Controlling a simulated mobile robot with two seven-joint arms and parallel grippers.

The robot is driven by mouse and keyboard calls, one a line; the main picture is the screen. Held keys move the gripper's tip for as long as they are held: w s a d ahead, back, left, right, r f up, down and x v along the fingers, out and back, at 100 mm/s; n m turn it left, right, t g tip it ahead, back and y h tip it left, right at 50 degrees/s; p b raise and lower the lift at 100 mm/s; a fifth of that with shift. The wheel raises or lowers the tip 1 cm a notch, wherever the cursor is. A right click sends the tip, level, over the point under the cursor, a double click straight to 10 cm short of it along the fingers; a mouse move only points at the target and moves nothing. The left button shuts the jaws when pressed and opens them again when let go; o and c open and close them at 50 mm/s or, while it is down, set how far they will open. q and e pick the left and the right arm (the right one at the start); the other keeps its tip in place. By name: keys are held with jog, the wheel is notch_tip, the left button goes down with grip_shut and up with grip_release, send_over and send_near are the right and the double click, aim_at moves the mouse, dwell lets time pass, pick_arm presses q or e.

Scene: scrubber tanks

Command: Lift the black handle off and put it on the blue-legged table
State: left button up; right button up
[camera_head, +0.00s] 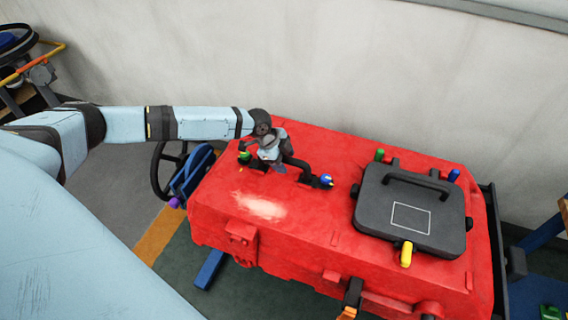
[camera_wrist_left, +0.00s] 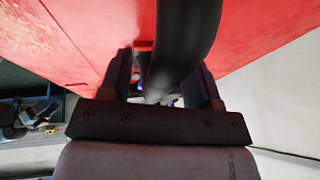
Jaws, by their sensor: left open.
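A red tank (camera_head: 330,215) fills the middle of the head view. A black handle (camera_head: 298,164) stands on its top at the left, between a green knob (camera_head: 245,157) and a blue knob (camera_head: 326,180). My left gripper (camera_head: 275,162) is open at this handle and partly hides it. In the left wrist view the black handle (camera_wrist_left: 180,45) passes between the two open fingers of my left gripper (camera_wrist_left: 162,88). I cannot tell whether they touch it. Blue legs show only in part, and I cannot tell which belong to the table. My right gripper is out of view.
A black lid (camera_head: 428,235) with its own handle and colored knobs sits on the tank's right side. A pale wall (camera_head: 330,70) stands close behind. A blue beam (camera_head: 538,236) is at the right edge and another blue leg (camera_head: 210,268) is below the tank.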

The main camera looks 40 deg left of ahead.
pick_arm(q)
jog(key=shift+f, duration=0.15)
grip_shut()
dwell(0.4)
